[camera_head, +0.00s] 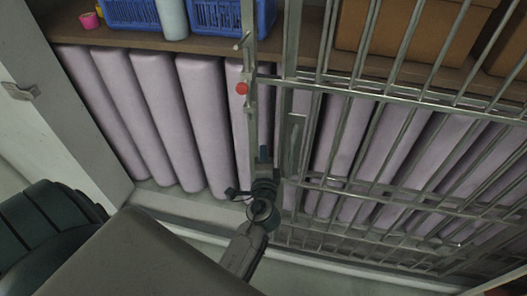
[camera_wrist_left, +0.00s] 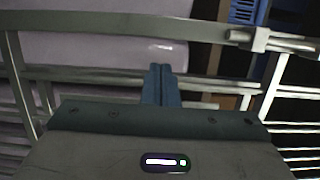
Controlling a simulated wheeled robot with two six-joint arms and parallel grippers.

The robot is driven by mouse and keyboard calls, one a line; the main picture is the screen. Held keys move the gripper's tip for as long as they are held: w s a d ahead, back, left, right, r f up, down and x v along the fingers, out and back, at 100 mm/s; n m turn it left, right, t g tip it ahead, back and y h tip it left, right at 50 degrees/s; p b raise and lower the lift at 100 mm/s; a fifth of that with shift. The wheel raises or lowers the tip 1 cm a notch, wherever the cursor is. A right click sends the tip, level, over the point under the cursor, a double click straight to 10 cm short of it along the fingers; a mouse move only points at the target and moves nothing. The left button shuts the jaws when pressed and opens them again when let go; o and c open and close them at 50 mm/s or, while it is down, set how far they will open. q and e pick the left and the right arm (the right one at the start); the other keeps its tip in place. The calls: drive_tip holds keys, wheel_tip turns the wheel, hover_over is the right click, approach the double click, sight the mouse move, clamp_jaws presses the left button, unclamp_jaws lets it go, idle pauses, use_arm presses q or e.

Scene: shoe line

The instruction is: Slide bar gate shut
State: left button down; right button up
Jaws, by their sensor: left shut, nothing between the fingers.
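The bar gate (camera_head: 380,95) is a grey metal barred panel covering the right part of the opening in the head view. Its left upright (camera_head: 250,110) carries a red knob (camera_head: 242,88). The left part of the opening stands uncovered. My left gripper (camera_head: 262,170) is at the lower part of the gate's left edge, its fingers pointing up along the upright. In the left wrist view its blue-grey fingers (camera_wrist_left: 159,85) are together with nothing between them, close to the gate bars (camera_wrist_left: 120,75). Whether they touch a bar I cannot tell. My right gripper is out of view.
Lilac upright padded panels (camera_head: 165,115) stand behind the gate, under a brown shelf (camera_head: 190,42) with blue crates (camera_head: 222,15), a grey cylinder (camera_head: 172,18) and brown boxes (camera_head: 410,30). A grey post with a catch (camera_head: 20,91) stands at left.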

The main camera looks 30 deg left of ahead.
use_arm(q)
drive_tip(key=p+x, duration=0.2)
drive_tip(key=x, duration=0.5)
drive_tip(key=shift+w+a+f, duration=0.1)
